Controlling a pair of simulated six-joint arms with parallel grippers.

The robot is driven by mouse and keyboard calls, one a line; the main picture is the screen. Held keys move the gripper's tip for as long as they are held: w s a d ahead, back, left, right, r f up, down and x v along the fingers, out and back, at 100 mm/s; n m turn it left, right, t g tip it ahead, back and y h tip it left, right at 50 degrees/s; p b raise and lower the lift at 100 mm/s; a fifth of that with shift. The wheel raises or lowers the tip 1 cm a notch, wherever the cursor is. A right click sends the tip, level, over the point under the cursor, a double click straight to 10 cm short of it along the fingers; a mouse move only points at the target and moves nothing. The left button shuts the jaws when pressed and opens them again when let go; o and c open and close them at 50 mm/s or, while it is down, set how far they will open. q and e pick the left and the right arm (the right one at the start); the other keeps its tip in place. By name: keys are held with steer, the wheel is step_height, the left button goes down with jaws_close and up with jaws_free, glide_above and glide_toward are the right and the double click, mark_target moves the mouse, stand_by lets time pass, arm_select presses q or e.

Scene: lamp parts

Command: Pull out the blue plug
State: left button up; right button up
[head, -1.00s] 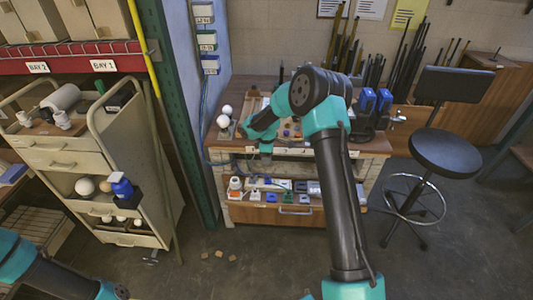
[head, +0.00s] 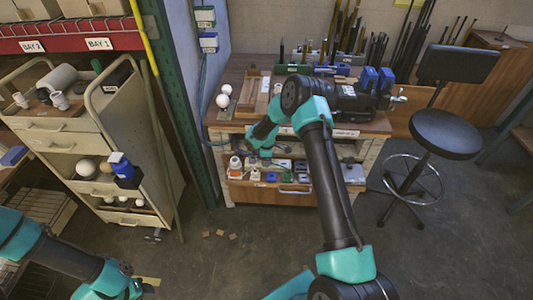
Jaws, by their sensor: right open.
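My right gripper (head: 264,153) is small in the head view, pointing down in front of the workbench's lower shelf. It is open, with nothing seen between its fingers. A small blue piece (head: 271,177), possibly the blue plug, sits on the lower shelf just below the gripper and looks apart from it. It is too small to tell whether it is seated in a socket. A white strip-like piece lies close behind the gripper and is partly hidden by it. My left arm shows at the lower left, but its gripper is not in view.
The workbench (head: 225,115) holds white balls (head: 223,100), blue-and-black items (head: 372,80) and rods. A small green piece (head: 287,177) and a white-and-orange piece (head: 235,163) share the lower shelf. A cart (head: 150,150) stands left, a stool (head: 444,133) right. Open floor lies in front.

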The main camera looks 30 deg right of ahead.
steer(key=shift+f, duration=0.45)
jaws_close()
stand_by(0.6)
steer(key=shift+r, duration=0.75)
stand_by(1.0)
steer(key=shift+r, duration=2.45)
